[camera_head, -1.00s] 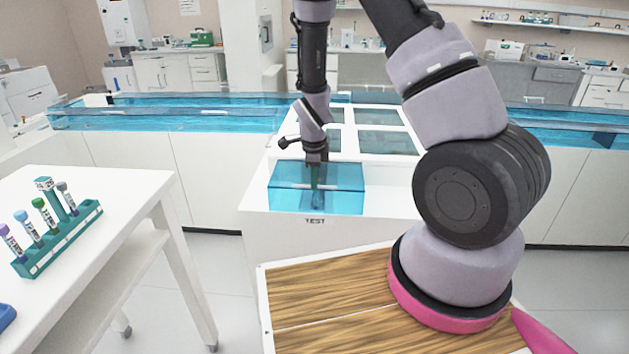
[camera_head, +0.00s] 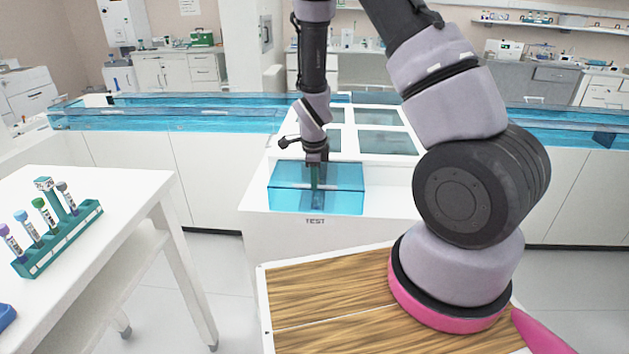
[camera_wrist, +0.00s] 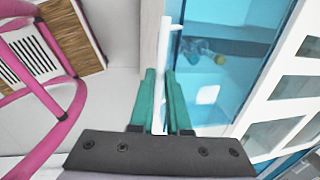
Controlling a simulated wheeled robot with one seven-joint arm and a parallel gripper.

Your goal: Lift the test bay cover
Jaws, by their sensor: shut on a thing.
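The test bay cover (camera_head: 342,182) is a clear blue box-shaped lid over the bay marked TEST in the head view. It also fills the upper middle of the wrist view (camera_wrist: 235,75). A white handle bar (camera_wrist: 166,45) runs along it. My gripper (camera_head: 315,187) points down at the cover's middle. In the wrist view, the green fingers of my gripper (camera_wrist: 160,75) stand on either side of the handle, shut on it. The cover appears seated on the bench. Small yellow and blue objects (camera_wrist: 205,49) show through the blue, partly blurred.
A white table (camera_head: 120,195) at left holds a green rack (camera_head: 62,240) with several tubes. White-framed glass panels (camera_head: 385,142) lie behind the cover. A long blue channel (camera_head: 180,118) crosses behind. My own wood-topped base is in front of the bay.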

